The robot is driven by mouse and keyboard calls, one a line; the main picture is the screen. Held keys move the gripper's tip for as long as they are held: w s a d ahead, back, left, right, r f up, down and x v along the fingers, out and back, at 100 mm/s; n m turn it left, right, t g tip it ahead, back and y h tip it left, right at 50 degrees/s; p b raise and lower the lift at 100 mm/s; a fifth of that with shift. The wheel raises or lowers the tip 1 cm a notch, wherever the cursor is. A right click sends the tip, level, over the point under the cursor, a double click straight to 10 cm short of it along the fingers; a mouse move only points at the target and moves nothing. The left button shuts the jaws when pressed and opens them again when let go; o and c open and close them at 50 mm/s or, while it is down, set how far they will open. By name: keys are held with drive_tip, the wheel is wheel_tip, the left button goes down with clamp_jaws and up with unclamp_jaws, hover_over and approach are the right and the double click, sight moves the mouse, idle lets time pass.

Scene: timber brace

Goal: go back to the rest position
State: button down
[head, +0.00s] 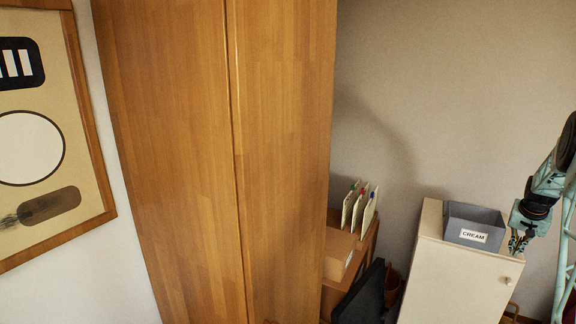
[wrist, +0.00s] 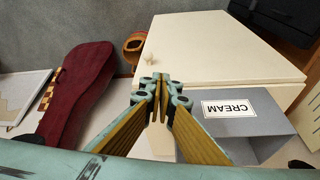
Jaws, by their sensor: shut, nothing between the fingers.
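My gripper (head: 518,243) is at the right side of the head view, beside the grey bin labelled CREAM (head: 474,226) and close to its right side. In the wrist view my gripper (wrist: 161,118) has its fingers together, with nothing between them. The bin (wrist: 250,118) shows there to the right of the fingers. I cannot tell whether the fingers touch it.
The bin stands on a white cabinet (head: 450,280) with a round knob. A tall wooden wardrobe (head: 230,150) fills the middle left. A dark red case (wrist: 80,95) shows in the wrist view.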

drive_tip(key=a+r+n, duration=0.2)
drive_tip(key=a+r, duration=2)
drive_tip(key=a, duration=0.2)
drive_tip(key=s+a+r+n, duration=0.1)
drive_tip(key=s+a+r, duration=0.2)
drive_tip(key=a+r, duration=0.35)
drive_tip(key=s+a+r+n+y, duration=0.1)
drive_tip(key=s+a+r, duration=0.3)
drive_tip(key=a, duration=0.5)
drive_tip(key=s+a+r, duration=0.3)
drive_tip(key=a+r, duration=0.2)
drive_tip(key=a, duration=0.3)
drive_tip(key=s+a+r+n+y, duration=0.1)
drive_tip(key=s+a+r+n, duration=0.3)
drive_tip(key=s+a, duration=1.5)
drive_tip(key=s+a+f, duration=0.1)
drive_tip(key=s+a, duration=0.2)
drive_tip(key=s, duration=0.5)
drive_tip(key=s+a+f, duration=0.1)
drive_tip(key=s+a, duration=0.2)
drive_tip(key=s, duration=0.6)
drive_tip(key=s+a+f+n+t+y, duration=0.1)
drive_tip(key=s+a, duration=0.2)
drive_tip(key=s, duration=0.5)
drive_tip(key=shift+s+a+f, duration=0.35)
drive_tip(key=shift+a+f, duration=0.05)
